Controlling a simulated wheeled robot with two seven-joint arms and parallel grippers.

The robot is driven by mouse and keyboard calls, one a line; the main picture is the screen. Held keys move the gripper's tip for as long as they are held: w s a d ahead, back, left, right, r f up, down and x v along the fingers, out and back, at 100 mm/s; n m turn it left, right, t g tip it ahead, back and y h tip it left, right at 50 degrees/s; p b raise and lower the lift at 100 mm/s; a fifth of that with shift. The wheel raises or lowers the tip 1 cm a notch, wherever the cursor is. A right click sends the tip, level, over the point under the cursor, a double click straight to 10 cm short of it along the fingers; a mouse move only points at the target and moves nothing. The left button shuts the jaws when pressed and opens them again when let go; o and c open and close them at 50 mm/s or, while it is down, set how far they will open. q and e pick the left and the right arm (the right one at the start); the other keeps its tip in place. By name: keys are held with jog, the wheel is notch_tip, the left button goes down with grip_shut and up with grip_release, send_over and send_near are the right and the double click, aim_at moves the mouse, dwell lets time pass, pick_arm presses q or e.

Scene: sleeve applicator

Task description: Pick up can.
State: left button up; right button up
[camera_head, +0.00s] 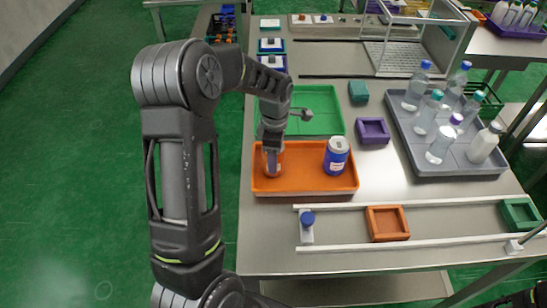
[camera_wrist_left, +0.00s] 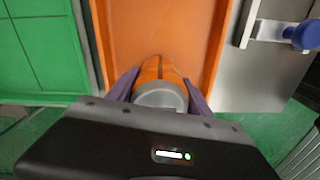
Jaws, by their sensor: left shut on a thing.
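An orange can (camera_head: 279,168) stands at the left end of the orange tray (camera_head: 305,185). My left gripper (camera_head: 272,160) reaches down over it and is shut on it, hiding much of it. In the left wrist view the orange can (camera_wrist_left: 160,72) with its grey top is between the two purple fingers (camera_wrist_left: 160,93). A blue and white can (camera_head: 336,157) stands upright at the right end of the same tray, apart from the gripper. My right gripper is not visible.
A green tray (camera_head: 318,101) lies behind the orange one. A purple box (camera_head: 372,131) and a grey tray of bottles (camera_head: 455,168) are to the right. White rails with a small orange box (camera_head: 387,224) and a blue-topped post (camera_head: 307,226) run along the front.

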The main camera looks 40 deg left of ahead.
pick_arm(q)
grip_shut()
notch_tip(320, 180, up, 10)
jog(key=shift+r+b, duration=0.1)
jog(key=shift+b, duration=0.7)
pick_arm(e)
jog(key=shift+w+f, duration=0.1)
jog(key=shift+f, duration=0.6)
pick_arm(q)
jog(key=shift+a, duration=0.1)
